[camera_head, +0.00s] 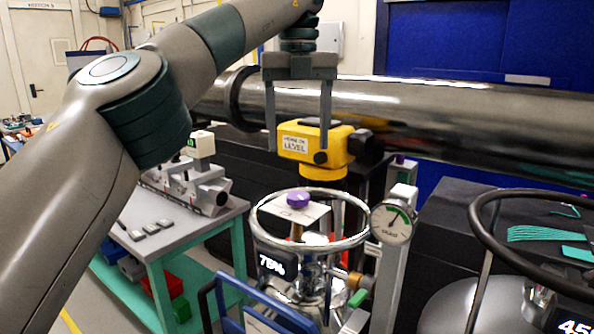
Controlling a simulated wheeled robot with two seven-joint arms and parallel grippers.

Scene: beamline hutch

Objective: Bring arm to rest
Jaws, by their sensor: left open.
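My left arm (120,95) comes in from the left and reaches up across the view. My left gripper (298,138) points down with its two fingers wide apart. It hangs in front of or around a yellow level instrument (333,138); from this view I cannot tell whether the fingers touch it. The instrument sits upright on a yellow base, above and behind a steel vessel with a ring handle (310,247). My right gripper is not in view.
A large steel beam pipe (430,118) crosses behind the gripper. A pressure gauge (391,222) stands right of the vessel. A second vessel with a dark ring (480,225) is at the right edge. A grey-topped bench (190,238) with metal fixtures stands at left.

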